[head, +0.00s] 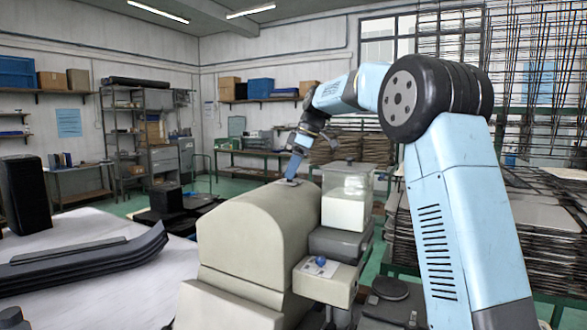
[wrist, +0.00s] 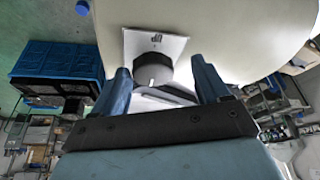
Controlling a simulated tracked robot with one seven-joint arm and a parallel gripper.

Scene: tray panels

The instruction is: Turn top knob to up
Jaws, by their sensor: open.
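The top knob (wrist: 153,70) is a dark round dial with a short white mark on its side towards the bottom of the wrist view. It sits on a white plate (wrist: 170,46) on the beige rounded machine housing (head: 255,215). My gripper (wrist: 162,80) is open, with one blue finger on each side of the knob and visible gaps between. In the head view my gripper (head: 294,168) points down at the plate on top of the housing, and the knob is hidden or too small to tell there.
A lower box (head: 326,280) on the machine's front carries a blue knob (head: 320,260). A clear-and-white container (head: 347,195) stands right of the housing, close to my arm. A white table (head: 90,285) with dark curved parts (head: 85,262) is at left.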

